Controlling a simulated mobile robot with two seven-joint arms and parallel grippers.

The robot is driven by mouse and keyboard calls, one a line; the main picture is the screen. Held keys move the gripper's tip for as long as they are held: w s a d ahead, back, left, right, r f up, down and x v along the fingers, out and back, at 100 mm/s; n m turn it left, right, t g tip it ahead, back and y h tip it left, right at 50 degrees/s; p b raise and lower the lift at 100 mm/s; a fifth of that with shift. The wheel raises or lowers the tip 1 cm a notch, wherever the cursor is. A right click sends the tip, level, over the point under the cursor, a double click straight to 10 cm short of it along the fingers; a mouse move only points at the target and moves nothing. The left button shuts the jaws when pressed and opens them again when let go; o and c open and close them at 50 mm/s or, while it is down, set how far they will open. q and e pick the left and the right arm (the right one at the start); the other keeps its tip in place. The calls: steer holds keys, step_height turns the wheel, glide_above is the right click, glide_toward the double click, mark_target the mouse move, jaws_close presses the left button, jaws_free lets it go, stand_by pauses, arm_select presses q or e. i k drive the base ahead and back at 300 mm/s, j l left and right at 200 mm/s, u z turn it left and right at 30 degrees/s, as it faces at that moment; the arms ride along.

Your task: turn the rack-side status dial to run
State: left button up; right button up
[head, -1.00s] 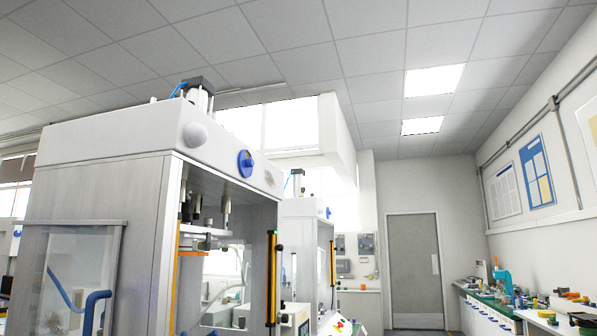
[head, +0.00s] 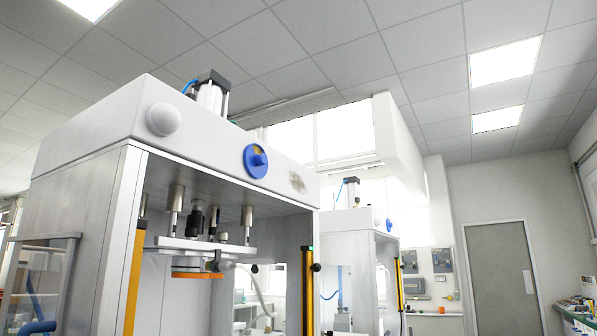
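A round blue dial (head: 257,161) with a small yellowish mark sits on the white front header of the near press (head: 100,128). A plain white round knob (head: 163,119) is on the same header to its left. A second, smaller blue dial (head: 389,225) shows on the press behind (head: 345,220). I cannot tell from the picture which dial is the rack-side one, and I cannot read any dial's setting. Neither of my grippers is in view.
The near press has orange-yellow upright bars (head: 134,280) at its open front and a plate with an orange disc (head: 198,275) inside. A grey door (head: 502,277) and a back counter (head: 436,318) are farther right. The floor is not visible.

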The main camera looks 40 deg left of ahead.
mark_target(260, 159)
steer(key=i+u, duration=0.1)
steer(key=i, duration=0.45)
steer(key=i+l+u, duration=0.15)
steer(key=i, duration=0.4)
steer(key=i+l+u, duration=0.1)
steer(key=i+u, duration=0.2)
steer(key=u, duration=0.15)
steer(key=i+l+u, duration=0.15)
steer(key=u, duration=0.3)
steer(key=i+l+u, duration=0.3)
steer(key=u, duration=0.15)
steer(key=i+l+u, duration=0.2)
steer(key=l+u, duration=0.2)
steer(key=i+l+u, duration=0.1)
steer(key=l+u, duration=0.55)
steer(key=i+l+u, duration=0.1)
steer(key=l, duration=0.25)
